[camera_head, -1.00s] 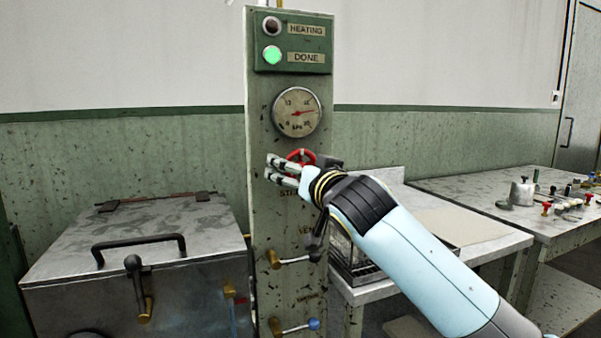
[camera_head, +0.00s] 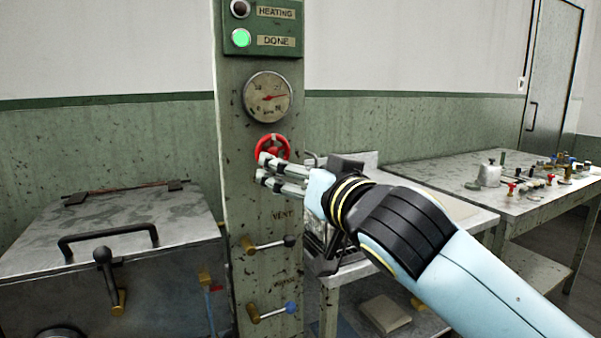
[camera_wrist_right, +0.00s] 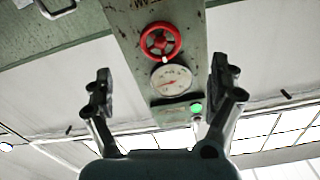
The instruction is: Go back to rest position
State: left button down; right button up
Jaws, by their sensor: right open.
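My right gripper (camera_head: 262,170) is in front of the green control post (camera_head: 237,160), just below the red handwheel (camera_head: 272,147) in the head view. In the right wrist view my right gripper (camera_wrist_right: 160,95) has its two fingers wide apart with nothing between them. The red handwheel (camera_wrist_right: 160,41) and the gauge (camera_wrist_right: 171,80) show beyond the fingers, clear of them. My left gripper is not in view.
A metal chest (camera_head: 110,235) with a black handle stands left of the post. Two valve levers (camera_head: 268,244) (camera_head: 272,312) stick out below the gripper. A table (camera_head: 450,215) and a bench (camera_head: 440,178) with small valves stand to the right. The DONE lamp (camera_head: 241,38) glows green.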

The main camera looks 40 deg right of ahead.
dwell(0.4)
jog(key=s+d+f+g, duration=0.1)
jog(key=s+f+g, duration=0.15)
jog(key=f, duration=1.05)
jog(key=s+f+n+g+y+b, duration=0.1)
jog(key=s+f+g, duration=0.15)
jog(key=f, duration=1.15)
jog(key=s+d+f+g, duration=0.15)
jog(key=f+g, duration=0.25)
jog(key=f, duration=0.9)
jog(key=s+a+f+n+g+y, duration=0.15)
jog(key=s+f+g, duration=0.25)
jog(key=s+f, duration=1.1)
jog(key=s+a+f+n+g, duration=0.1)
jog(key=s+f+g, duration=0.1)
jog(key=s+f, duration=0.4)
jog(key=s+a+f+n+g, duration=0.1)
jog(key=s+f, duration=0.4)
jog(key=s, duration=1.1)
jog(key=shift+a+f+n+g+y, duration=0.35)
jog(key=shift+a+f+n+g, duration=0.1)
jog(key=shift+a, duration=0.1)
jog(key=shift+s, duration=0.1)
